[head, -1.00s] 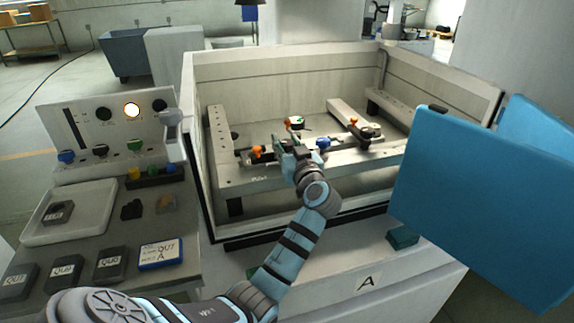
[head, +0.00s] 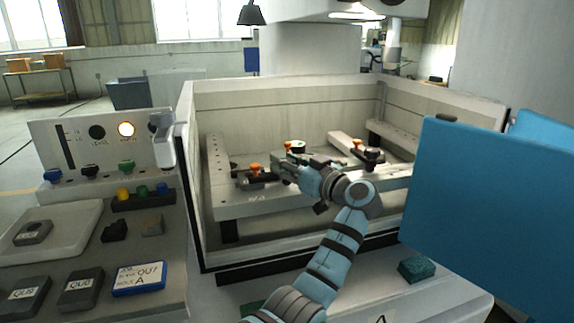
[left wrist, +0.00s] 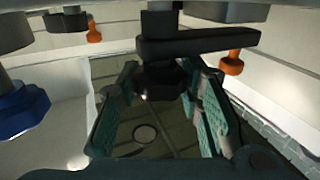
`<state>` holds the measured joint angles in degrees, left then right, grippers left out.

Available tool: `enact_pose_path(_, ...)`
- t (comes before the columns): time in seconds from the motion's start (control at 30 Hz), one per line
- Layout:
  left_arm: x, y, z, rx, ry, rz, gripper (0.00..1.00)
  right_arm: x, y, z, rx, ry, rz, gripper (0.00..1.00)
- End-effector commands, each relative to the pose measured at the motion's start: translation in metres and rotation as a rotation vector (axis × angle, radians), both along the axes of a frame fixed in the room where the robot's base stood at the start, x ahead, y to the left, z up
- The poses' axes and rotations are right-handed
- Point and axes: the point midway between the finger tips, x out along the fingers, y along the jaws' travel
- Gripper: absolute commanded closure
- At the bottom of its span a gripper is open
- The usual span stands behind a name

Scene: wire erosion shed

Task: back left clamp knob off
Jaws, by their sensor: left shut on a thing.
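My left gripper (head: 288,165) reaches over the front wall into the machine tank, near the left part of the work frame. In the left wrist view its green-padded fingers (left wrist: 158,98) are shut on a black clamp knob (left wrist: 160,80), just below a black clamp bar (left wrist: 198,42). In the head view the hand hides most of this clamp. Another clamp with an orange handle (head: 368,154) stands to the right. My right gripper is not in view.
The tank's front wall (head: 300,250) lies under my forearm. A blue panel (head: 485,205) blocks the right side. A control console (head: 95,150) and a bench with grey blocks (head: 82,288) stand at left. A blue knob (left wrist: 20,108) is close by in the left wrist view.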

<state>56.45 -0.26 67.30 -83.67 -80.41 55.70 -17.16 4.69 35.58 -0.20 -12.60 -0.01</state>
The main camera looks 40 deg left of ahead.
Motion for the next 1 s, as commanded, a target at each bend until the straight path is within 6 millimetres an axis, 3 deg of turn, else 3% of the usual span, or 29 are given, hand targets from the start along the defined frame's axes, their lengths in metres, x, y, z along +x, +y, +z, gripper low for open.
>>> enact_pose_path(0.13, 0.0, 0.0, -0.001, -0.002, 0.001, -0.001, 0.95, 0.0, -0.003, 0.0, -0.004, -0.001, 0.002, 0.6)
enact_pose_path(0.17, 0.0, 0.0, -0.001, -0.002, 0.001, -0.001, 0.62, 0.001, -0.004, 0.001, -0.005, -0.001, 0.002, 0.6)
enact_pose_path(0.27, 0.0, 0.0, -0.001, -0.002, 0.001, -0.001, 0.46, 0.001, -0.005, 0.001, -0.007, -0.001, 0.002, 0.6)
enact_pose_path(0.57, 0.0, -0.001, 0.0, 0.0, 0.0, -0.002, 0.45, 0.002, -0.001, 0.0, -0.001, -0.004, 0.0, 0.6)
enact_pose_path(0.67, -0.002, -0.01, 0.0, -0.001, 0.0, -0.002, 0.45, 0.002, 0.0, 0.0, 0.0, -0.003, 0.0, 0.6)
enact_pose_path(1.0, -0.019, -0.095, -0.001, -0.004, 0.001, -0.005, 0.45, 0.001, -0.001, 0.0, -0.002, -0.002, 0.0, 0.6)
